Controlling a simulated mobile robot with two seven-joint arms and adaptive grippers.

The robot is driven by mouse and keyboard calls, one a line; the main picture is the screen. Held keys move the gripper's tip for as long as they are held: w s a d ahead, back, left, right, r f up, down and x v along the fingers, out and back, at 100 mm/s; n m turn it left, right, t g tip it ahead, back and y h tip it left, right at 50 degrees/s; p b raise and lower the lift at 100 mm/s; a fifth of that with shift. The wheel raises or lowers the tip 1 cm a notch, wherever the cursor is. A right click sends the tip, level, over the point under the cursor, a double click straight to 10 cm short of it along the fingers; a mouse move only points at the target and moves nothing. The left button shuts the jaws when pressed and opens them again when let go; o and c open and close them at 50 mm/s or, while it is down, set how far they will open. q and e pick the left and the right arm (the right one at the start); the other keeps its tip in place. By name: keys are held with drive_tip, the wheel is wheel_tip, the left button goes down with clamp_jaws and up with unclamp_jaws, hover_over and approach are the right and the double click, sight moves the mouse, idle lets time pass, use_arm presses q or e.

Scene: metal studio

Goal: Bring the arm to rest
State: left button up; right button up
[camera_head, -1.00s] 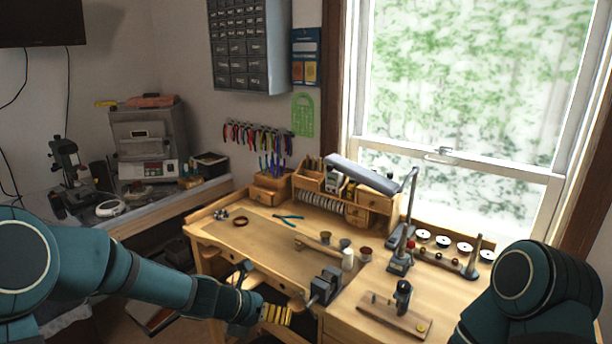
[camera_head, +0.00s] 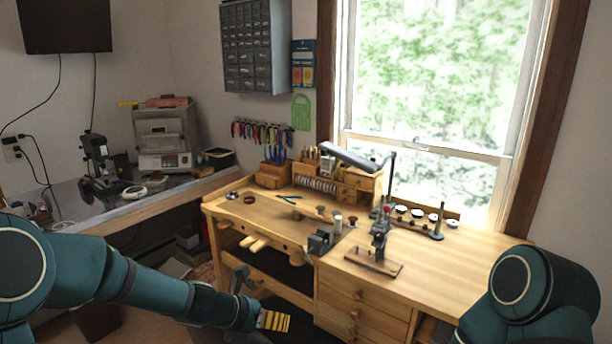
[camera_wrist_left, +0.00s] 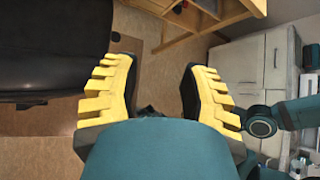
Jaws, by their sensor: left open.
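My left arm (camera_head: 140,285) comes in from the left in the head view. Its gripper (camera_head: 272,320), with yellow ridged fingers, hangs low in front of the workbench (camera_head: 460,265), apart from it. In the left wrist view the two yellow fingers (camera_wrist_left: 158,95) stand apart with nothing between them, so it is open and empty. Part of my right arm (camera_head: 535,300) shows at the lower right of the head view. Its gripper is not seen there.
On the bench are a small vise (camera_head: 320,241), a drill stand (camera_head: 380,240), a lamp (camera_head: 350,157) and pliers (camera_head: 287,198). A side counter (camera_head: 120,215) with a kiln (camera_head: 165,135) stands at left. In the wrist view a dark seat (camera_wrist_left: 50,45) lies left, white cabinets (camera_wrist_left: 250,65) right.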

use_arm(q)
drive_tip(key=s+a+f+m+g+y+b, duration=0.1)
drive_tip(key=s+f+m+y, duration=0.1)
drive_tip(key=s+f+m, duration=0.8)
drive_tip(key=s+a+f+m+g+y+b, duration=0.1)
drive_tip(key=s+f+m+g+y, duration=0.1)
drive_tip(key=s+f+m, duration=0.9)
wheel_tip(320, 180, down, 4)
drive_tip(key=m, duration=0.8)
drive_tip(key=shift+a+y+b, duration=0.3)
drive_tip(key=shift+a+b, duration=0.05)
drive_tip(key=shift+b, duration=0.05)
use_arm(e)
drive_tip(key=f, duration=0.1)
drive_tip(key=s+f, duration=0.1)
drive_tip(key=f, duration=0.1)
drive_tip(key=shift+a, duration=0.1)
